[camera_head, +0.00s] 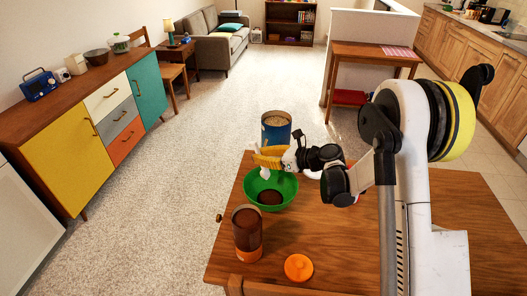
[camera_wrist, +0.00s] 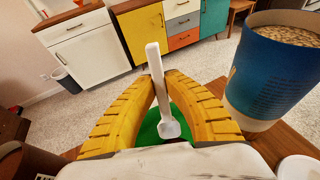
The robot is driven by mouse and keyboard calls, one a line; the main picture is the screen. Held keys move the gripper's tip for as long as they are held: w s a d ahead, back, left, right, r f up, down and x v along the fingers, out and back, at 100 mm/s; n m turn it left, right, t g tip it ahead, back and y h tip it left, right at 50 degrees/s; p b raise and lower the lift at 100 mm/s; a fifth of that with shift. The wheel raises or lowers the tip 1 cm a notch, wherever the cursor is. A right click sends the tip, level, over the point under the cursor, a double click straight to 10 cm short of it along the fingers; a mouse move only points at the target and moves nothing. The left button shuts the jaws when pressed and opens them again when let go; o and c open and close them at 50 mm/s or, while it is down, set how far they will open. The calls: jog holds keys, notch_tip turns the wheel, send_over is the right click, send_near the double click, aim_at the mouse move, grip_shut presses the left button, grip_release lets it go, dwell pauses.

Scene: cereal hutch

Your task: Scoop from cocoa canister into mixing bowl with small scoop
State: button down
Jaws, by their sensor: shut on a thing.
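My gripper (camera_head: 262,158) has yellow ribbed fingers shut on a white small scoop (camera_head: 264,173), above the mixing bowl. In the wrist view the scoop (camera_wrist: 155,62) stands upright between the fingertips, and its white cup shows no clear cocoa. The green mixing bowl (camera_head: 285,186) stands on the wooden table with dark brown powder in its bottom; part of it shows behind the fingers in the wrist view (camera_wrist: 150,130). The cocoa canister (camera_head: 248,240), open, brown with an orange base, stands in front of the bowl, to its left.
A blue canister (camera_head: 276,133) filled with light flakes stands open behind the bowl, close to my gripper's right in the wrist view (camera_wrist: 270,75). An orange lid (camera_head: 298,267) lies near the table's front edge. My arm hides part of the table (camera_head: 330,240).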

jog(key=a+g+h+p, duration=0.1)
jog(key=p, duration=0.1)
jog(key=w+a+r+h+p, duration=0.1)
jog(key=h+p, duration=0.1)
jog(key=shift+w+a+g, duration=0.1)
jog(key=shift+w+g, duration=0.05)
jog(key=shift+g, duration=0.25)
jog(key=shift+a+f+g+h+p, duration=0.15)
jog(key=shift+f+g+h+p, duration=0.15)
jog(key=shift+g+h+p, duration=0.55)
jog(key=f+g+h, duration=0.1)
jog(key=h, duration=0.1)
jog(key=g+h, duration=0.1)
jog(key=h, duration=0.1)
jog(key=f+g+h, duration=0.1)
jog(key=g+h, duration=0.1)
jog(key=h, duration=0.1)
jog(key=shift+w+a+f, duration=0.2)
jog(key=shift+w+f, duration=0.05)
jog(key=shift+f, duration=0.1)
